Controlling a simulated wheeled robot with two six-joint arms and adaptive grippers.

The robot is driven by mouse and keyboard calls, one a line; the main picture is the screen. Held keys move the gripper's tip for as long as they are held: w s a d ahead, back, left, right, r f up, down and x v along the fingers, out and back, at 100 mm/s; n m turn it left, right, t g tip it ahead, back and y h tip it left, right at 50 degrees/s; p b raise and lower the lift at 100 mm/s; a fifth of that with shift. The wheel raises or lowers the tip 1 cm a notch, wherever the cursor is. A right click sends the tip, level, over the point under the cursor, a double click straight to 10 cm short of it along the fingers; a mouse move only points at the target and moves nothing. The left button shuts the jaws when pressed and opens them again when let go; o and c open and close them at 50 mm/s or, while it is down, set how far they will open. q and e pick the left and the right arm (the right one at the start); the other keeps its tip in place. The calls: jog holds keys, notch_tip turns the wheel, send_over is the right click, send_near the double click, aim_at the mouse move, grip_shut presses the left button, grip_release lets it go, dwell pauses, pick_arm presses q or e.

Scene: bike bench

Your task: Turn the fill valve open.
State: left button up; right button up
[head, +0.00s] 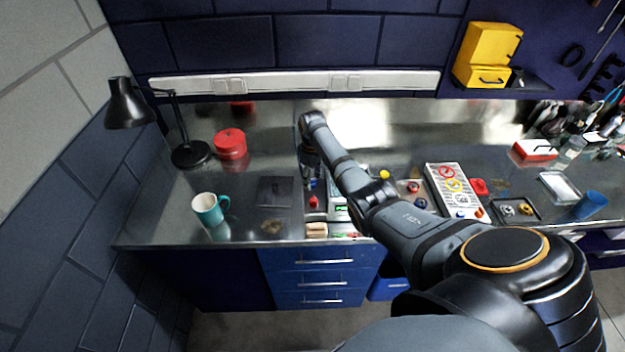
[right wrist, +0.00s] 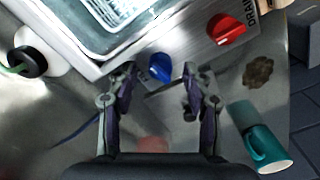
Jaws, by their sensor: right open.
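A grey unit (right wrist: 178,48) with a basin shows at the top of the right wrist view. Its front edge bears a blue knob (right wrist: 160,67), with a label partly hidden by a finger, and a red knob (right wrist: 227,29) beside lettering that reads as DRAIN. My right gripper (right wrist: 163,88) is open, its fingers pointing toward the unit, with the blue knob between and just beyond the tips. Contact cannot be made out. In the head view my right gripper (head: 311,168) is over the bench, near a red knob (head: 313,201); the blue knob is not discernible there. My left gripper is out of view.
A teal mug (head: 208,209) stands left of the unit; it also shows in the right wrist view (right wrist: 268,148). A black lamp (head: 188,152) and a red round container (head: 230,144) are farther back.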

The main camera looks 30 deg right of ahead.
aim_at(313, 180)
notch_tip(313, 180, up, 11)
dwell(0.7)
